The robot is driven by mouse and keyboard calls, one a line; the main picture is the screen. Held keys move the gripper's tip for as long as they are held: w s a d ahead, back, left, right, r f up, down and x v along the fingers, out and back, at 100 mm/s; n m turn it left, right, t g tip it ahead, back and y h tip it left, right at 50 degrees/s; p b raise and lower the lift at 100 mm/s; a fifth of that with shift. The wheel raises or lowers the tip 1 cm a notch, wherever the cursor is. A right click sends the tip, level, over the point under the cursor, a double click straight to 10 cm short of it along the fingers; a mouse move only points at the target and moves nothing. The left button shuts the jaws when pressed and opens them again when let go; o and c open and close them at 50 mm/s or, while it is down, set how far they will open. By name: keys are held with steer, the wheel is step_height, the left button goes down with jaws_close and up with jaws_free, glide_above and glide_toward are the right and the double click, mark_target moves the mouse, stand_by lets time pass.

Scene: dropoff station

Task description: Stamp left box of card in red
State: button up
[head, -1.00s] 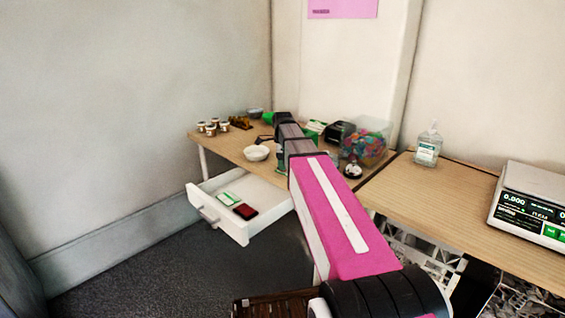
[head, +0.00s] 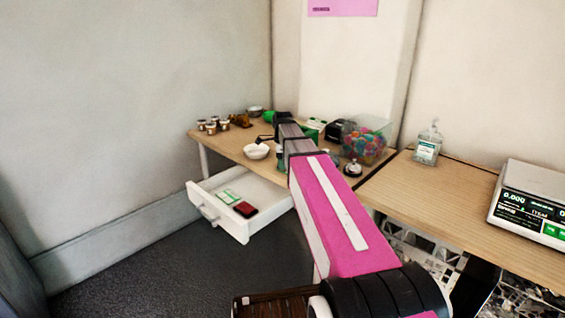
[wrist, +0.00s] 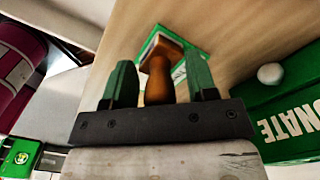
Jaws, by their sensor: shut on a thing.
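My gripper (wrist: 158,88) has green fingers and is shut on a stamp with a brown wooden handle (wrist: 158,70). In the wrist view, a card (wrist: 180,72) with a green border and white middle lies on the wooden table just beyond the stamp. The stamp and fingers hide part of its boxes, and I cannot tell whether the stamp touches it. In the head view my arm hides the gripper and stamp. A red ink pad (head: 245,209) lies in the open white drawer (head: 232,229), beside a green and white item (head: 230,197).
A green donation box (wrist: 292,115) is close on the right in the wrist view.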

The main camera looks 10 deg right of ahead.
steer(key=shift+r, duration=0.1)
steer(key=shift+r, duration=3.4)
